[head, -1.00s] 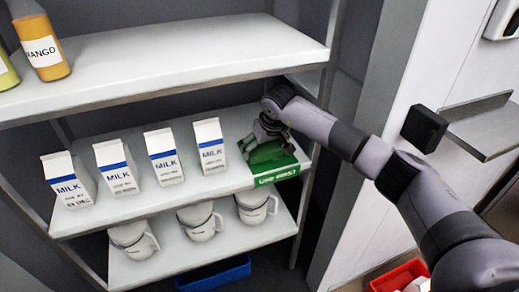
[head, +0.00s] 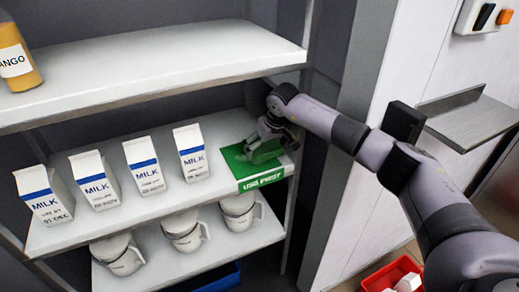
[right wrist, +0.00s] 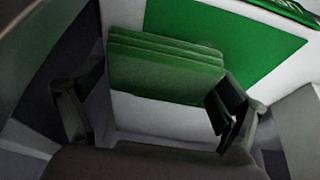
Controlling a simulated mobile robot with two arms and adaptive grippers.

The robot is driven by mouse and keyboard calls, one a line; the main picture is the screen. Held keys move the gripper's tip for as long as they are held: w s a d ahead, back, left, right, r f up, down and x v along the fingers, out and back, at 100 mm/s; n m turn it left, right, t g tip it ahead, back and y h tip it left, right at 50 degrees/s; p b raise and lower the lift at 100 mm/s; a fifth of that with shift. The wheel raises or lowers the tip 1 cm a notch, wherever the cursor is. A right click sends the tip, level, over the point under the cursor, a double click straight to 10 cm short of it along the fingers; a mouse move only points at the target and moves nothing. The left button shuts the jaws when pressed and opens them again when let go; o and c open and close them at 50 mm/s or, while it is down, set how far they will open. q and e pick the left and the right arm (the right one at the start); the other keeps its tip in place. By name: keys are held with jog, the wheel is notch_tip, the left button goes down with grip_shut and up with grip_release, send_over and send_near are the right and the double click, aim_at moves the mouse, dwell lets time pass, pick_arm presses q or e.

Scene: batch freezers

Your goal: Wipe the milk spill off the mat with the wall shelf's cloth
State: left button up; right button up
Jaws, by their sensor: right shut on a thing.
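A green mat with "USE FIRST" along its front edge (head: 262,181) lies at the right end of the middle shelf. My right gripper (head: 268,135) is over the mat, shut on a folded green cloth (head: 264,153). In the right wrist view the cloth (right wrist: 165,70) sits between the two fingers, with the flat mat (right wrist: 235,32) beyond it. I cannot make out a milk spill; the cloth and gripper hide part of the mat. The metal wall shelf (head: 473,122) at the right looks bare. My left gripper is not in view.
Several milk cartons (head: 145,168) stand in a row left of the mat. The upper shelf board (head: 170,70) is above, with a mango bottle (head: 15,60). White mugs (head: 183,230) stand on the lower shelf. A rack post (head: 301,150) is close to my right arm.

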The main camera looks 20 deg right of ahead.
aim_at(257, 151)
jog(key=shift+d, duration=0.25)
jog(key=shift+a, duration=1.85)
jog(key=shift+s+a+f, duration=0.15)
jog(key=shift+a, duration=1.85)
jog(key=shift+a+b, duration=0.3)
jog(key=shift+a, duration=1.2)
jog(key=shift+w+b, duration=0.35)
jog(key=shift+w, duration=0.8)
jog(key=shift+d+b, duration=0.3)
jog(key=shift+d, duration=1.5)
jog(key=shift+w+d, duration=0.1)
jog(key=shift+d, duration=3.25)
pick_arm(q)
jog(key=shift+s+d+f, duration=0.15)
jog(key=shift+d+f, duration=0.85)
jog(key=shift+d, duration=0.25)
